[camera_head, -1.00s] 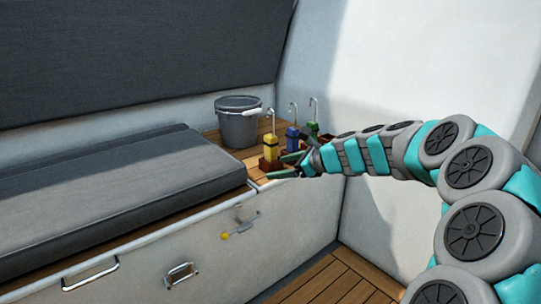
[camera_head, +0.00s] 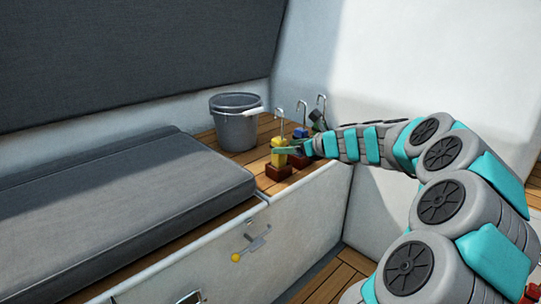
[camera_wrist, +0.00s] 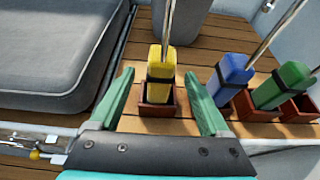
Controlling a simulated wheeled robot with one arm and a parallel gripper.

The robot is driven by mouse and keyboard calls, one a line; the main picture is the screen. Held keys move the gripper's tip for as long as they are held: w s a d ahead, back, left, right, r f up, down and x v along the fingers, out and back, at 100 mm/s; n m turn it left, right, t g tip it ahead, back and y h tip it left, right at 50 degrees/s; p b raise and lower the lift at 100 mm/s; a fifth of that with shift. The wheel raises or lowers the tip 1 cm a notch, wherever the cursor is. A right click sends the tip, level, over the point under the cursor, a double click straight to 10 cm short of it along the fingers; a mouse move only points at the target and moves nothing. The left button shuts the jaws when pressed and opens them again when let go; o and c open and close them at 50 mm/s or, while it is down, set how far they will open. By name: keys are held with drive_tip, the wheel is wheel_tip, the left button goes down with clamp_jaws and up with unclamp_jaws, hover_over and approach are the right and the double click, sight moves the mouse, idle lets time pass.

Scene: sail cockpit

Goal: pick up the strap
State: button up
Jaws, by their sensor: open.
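A yellow strap bundle (camera_head: 279,153) with a dark band and a metal hook stands upright in a small red-brown holder on the wooden ledge. In the wrist view the yellow strap (camera_wrist: 161,72) stands in its holder (camera_wrist: 157,108) between my fingers, with visible space on both sides. A blue strap (camera_wrist: 231,78) and a green strap (camera_wrist: 285,86) stand tilted in the picture, in holders to the right, outside my fingers. My gripper (camera_wrist: 159,85) is open and empty. In the head view my gripper (camera_head: 294,150) partly hides the blue and green straps.
A grey bucket (camera_head: 236,128) stands on the ledge behind and left of the straps. A dark grey cushion (camera_head: 120,205) covers the bench to the left. A white locker front with a yellow-knobbed latch (camera_head: 236,257) drops below the ledge edge. A pale wall rises at right.

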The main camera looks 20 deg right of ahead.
drive_tip(key=shift+b+x, duration=0.45)
drive_tip(key=shift+x, duration=3.5)
drive_tip(key=shift+s+d, duration=0.1)
drive_tip(key=shift+c, duration=0.3)
drive_tip(key=shift+f, duration=0.1)
clamp_jaws()
